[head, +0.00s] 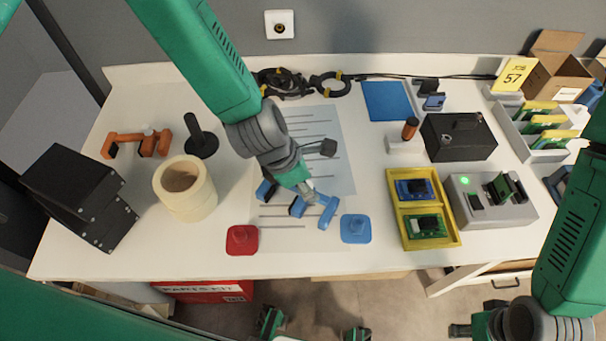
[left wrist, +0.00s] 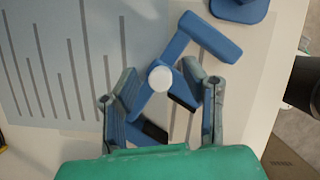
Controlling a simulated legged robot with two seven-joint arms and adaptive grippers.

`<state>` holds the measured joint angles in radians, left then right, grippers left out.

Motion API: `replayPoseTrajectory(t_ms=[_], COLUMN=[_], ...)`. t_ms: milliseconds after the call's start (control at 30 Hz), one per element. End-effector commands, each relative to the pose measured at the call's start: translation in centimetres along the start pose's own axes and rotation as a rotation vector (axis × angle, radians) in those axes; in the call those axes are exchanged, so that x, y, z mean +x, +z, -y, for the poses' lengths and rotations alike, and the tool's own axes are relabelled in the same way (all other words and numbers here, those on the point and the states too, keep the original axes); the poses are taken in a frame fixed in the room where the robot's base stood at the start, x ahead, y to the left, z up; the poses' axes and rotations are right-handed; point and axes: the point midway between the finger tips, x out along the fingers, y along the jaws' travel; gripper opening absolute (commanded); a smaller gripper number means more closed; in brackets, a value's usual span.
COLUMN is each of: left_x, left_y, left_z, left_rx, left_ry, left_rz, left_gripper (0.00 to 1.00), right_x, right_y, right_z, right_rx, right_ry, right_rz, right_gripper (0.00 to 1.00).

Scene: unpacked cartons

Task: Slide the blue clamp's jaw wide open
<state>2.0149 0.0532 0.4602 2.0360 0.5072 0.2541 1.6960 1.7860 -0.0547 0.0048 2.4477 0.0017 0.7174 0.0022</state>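The blue clamp (head: 326,213) lies on a white sheet with ruled grey lines, near the table's front. In the left wrist view the clamp (left wrist: 212,38) shows a blue bar, a round white knob and dark pads. My left gripper (head: 306,190) is low over the clamp in the head view. In the left wrist view my left gripper (left wrist: 162,78) has its fingers apart, one on each side of the clamp's middle; I cannot tell whether they touch it. My right gripper (head: 462,329) is only partly in view at the bottom right, its fingers unclear.
A cream cylinder (head: 185,190), an orange clamp (head: 150,142) and a black stand (head: 201,143) are left. A yellow tray (head: 407,238) with boards and a grey box (head: 520,212) are right.

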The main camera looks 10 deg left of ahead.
Motion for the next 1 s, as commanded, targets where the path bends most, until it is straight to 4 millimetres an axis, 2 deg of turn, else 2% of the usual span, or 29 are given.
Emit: replayPoseTrajectory(t_ms=[167,400,533,700,1000], left_x=[-2.7,-7.9,-9.9,-11.3,-11.6], left_y=[0.1,0.1,0.1,0.1,0.0], left_z=[-0.1,-0.1,-0.2,-0.1,-0.1], left_rx=[-0.001,0.001,0.001,-0.001,-0.001], left_ry=[0.004,0.003,0.002,0.000,-0.001], left_rz=[0.002,0.002,0.000,0.000,0.000], left_gripper=[0.39,0.39,0.39,0.39,0.39], right_x=[0.0,0.0,0.0,0.0,0.0], right_y=[0.0,0.0,0.0,-0.1,-0.1], right_z=[0.0,0.0,0.0,0.0,0.0], right_rx=[0.000,0.000,0.000,0.000,0.000], right_ry=[0.000,0.000,0.000,0.000,0.000], right_rz=[-0.001,-0.001,-0.001,0.000,0.001], right_gripper=[0.39,0.39,0.39,0.39,0.39])
